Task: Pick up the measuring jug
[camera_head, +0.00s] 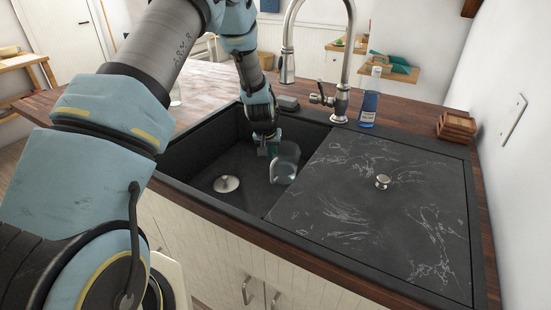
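The measuring jug (287,163) is a clear, see-through vessel in the black sink basin (206,161), near the basin's right wall. It looks tilted, but its exact pose is hard to tell. My gripper (268,148) reaches down into the basin at the jug's upper left edge. The fingers are small and dark in this view. I cannot tell whether they are open, shut or touching the jug. The jug's left side is partly hidden by the gripper.
A dark marbled cover (350,215) with a metal knob lies right of the basin. A tall faucet (341,100) stands behind it, beside a blue bottle (370,103). Wooden coasters (456,127) lie at the right. A round drain (226,184) is on the basin floor.

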